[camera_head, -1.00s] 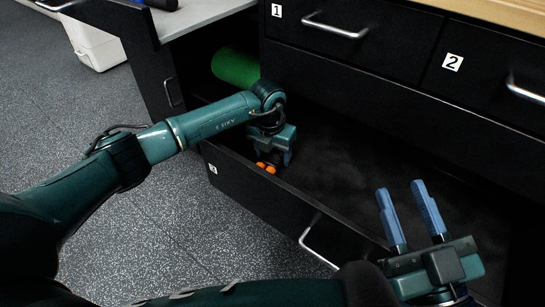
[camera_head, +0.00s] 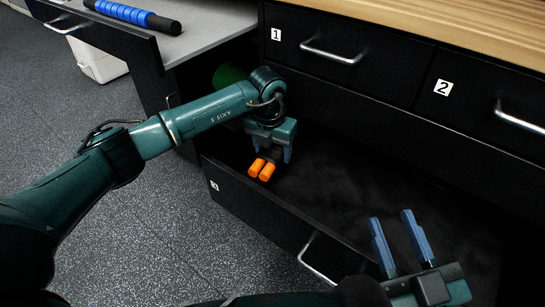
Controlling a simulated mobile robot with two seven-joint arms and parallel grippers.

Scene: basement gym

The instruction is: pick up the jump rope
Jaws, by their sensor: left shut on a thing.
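The jump rope (camera_head: 262,169) shows as two orange handles side by side in the open drawer 3, near its left end. My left gripper (camera_head: 271,158) points down at the handles and is shut on the jump rope; the grip itself is partly hidden by the gripper body. Any cord is hidden or too dark to tell. My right gripper (camera_head: 395,222) is open and empty, with its two blue fingers apart, over the right part of the drawer.
The open drawer 3 (camera_head: 237,187) has a dark, bare floor to the right of the handles. Closed drawers 1 (camera_head: 345,35) and 2 (camera_head: 490,85) sit above it under a wooden top. A green roll (camera_head: 229,75) stands behind my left arm. A blue roller (camera_head: 125,12) lies upper left.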

